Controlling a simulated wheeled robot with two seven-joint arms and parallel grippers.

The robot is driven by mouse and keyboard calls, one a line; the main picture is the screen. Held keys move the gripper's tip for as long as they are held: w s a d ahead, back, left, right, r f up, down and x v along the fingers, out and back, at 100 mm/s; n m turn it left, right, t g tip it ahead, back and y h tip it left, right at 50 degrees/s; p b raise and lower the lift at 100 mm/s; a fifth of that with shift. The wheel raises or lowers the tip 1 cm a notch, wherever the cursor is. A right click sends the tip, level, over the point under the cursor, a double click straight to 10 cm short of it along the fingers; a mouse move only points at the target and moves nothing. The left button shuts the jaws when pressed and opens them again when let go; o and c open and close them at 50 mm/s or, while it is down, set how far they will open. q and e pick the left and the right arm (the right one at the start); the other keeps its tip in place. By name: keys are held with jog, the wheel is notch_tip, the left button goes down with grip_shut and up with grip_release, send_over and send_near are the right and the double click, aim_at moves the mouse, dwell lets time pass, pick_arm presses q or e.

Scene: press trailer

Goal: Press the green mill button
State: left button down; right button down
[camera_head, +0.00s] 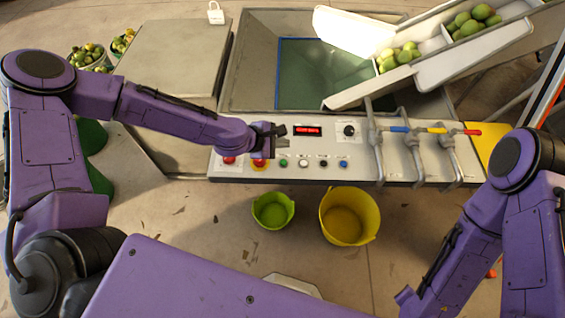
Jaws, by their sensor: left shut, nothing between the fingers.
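The green button (284,162) sits in the lower row of the pale control panel (217,174), between the yellow-based button (259,165) and a white button (303,163). My left gripper (280,143) is shut and empty. It is over the panel, just above and slightly left of the green button in the picture. The green button shows uncovered, and a gap appears between it and the fingers. Height above the panel is hard to judge. The gripper partly hides the yellow-based button. My right arm is at the lower right, and its gripper is out of view.
A red display (307,131) and black knob (348,131) are on the panel. Levers with blue, yellow and red handles (472,132) stand at its right. A green bucket (273,210) and yellow bucket (348,216) are on the floor in front. A hopper (250,60) is behind.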

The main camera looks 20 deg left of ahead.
aim_at(281, 164)
pick_arm(q)
notch_tip(281, 164, down, 8)
jog(key=b, duration=0.6)
jog(key=shift+r, duration=0.15)
dwell(1.5)
jog(key=shift+f+b, duration=0.4)
jog(key=shift+b, duration=0.1)
jog(key=shift+f+b, duration=0.4)
jog(key=shift+r, duration=0.1)
dwell(0.5)
jog(key=shift+r+p, duration=0.75)
notch_tip(281, 164, up, 5)
jog(key=p, duration=0.4)
